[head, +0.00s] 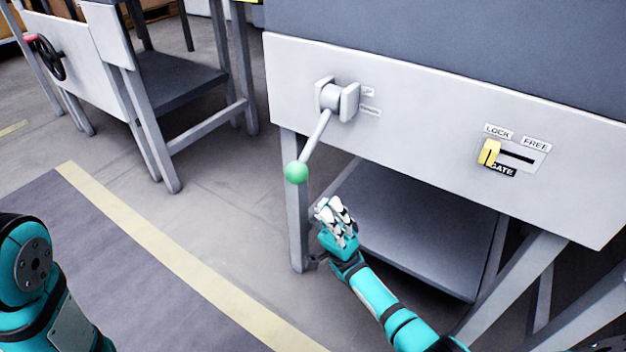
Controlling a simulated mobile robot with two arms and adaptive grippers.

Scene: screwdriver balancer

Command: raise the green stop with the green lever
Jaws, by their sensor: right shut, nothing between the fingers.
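The green lever (318,136) is a metal rod on a pivot bracket on the grey front panel. It slants down and to the left and ends in a green ball knob (296,172). My right gripper (328,204) is shut and empty, below and to the right of the knob in the picture and apart from it. My left arm shows at the lower left, but its gripper is out of view. I do not see the green stop in this view.
A yellow gate slider (489,152) sits at the LOCK end of its slot, right on the panel (420,130). A lower shelf (425,225) and table legs lie behind my right arm. Another table with a black handwheel (50,58) stands at the upper left. Floor on the left is clear.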

